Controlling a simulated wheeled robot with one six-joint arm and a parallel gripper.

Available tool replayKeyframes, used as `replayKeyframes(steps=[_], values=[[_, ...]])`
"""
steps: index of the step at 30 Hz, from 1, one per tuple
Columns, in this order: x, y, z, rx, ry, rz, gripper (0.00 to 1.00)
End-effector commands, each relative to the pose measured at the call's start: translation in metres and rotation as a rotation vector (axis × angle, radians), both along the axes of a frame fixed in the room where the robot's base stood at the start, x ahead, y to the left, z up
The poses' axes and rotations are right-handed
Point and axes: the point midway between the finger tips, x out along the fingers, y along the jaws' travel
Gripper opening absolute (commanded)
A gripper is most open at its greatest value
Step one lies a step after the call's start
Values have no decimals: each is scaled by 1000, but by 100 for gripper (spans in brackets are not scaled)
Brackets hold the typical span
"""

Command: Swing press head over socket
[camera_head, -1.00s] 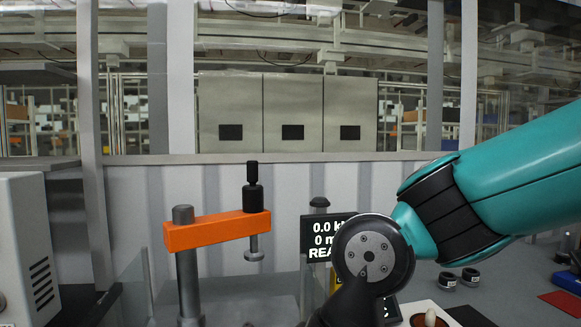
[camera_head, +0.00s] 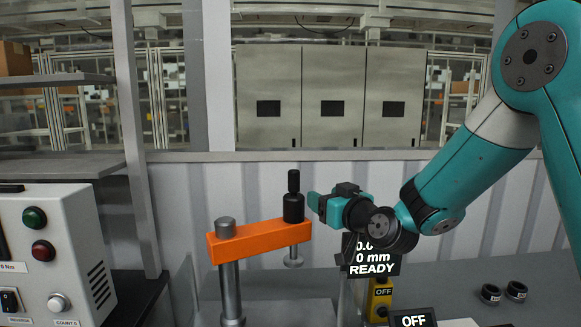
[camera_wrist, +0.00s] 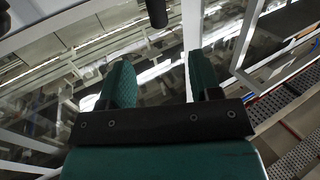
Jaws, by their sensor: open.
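The press head is an orange arm (camera_head: 258,241) on a grey upright post (camera_head: 231,290), with a black handle (camera_head: 293,200) on top of its right end and a metal plunger (camera_head: 293,258) below. My gripper (camera_head: 314,203) is just right of the black handle, pointing left at about its height. In the wrist view my gripper's two green fingers (camera_wrist: 156,86) stand apart with nothing between them. A dark rounded end, probably the handle, shows beyond them at the top. I cannot make out the socket.
A display (camera_head: 372,262) reading READY stands below my wrist, partly hidden, with a yellow-and-black box (camera_head: 380,299) under it. A control box (camera_head: 55,255) with buttons is at the left. Two black rings (camera_head: 503,292) lie on the bench at right.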

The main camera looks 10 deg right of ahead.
Motion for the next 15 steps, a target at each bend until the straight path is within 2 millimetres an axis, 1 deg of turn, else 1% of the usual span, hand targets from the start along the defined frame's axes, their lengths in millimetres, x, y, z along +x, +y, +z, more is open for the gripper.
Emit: replayKeyframes(steps=[2, 5, 8, 15], values=[[6, -3, 4, 0, -16, -13, 58], [18, 0, 6, 0, -17, -13, 58], [36, 6, 7, 0, -16, -11, 58], [90, 19, 8, 0, -16, -11, 58]])
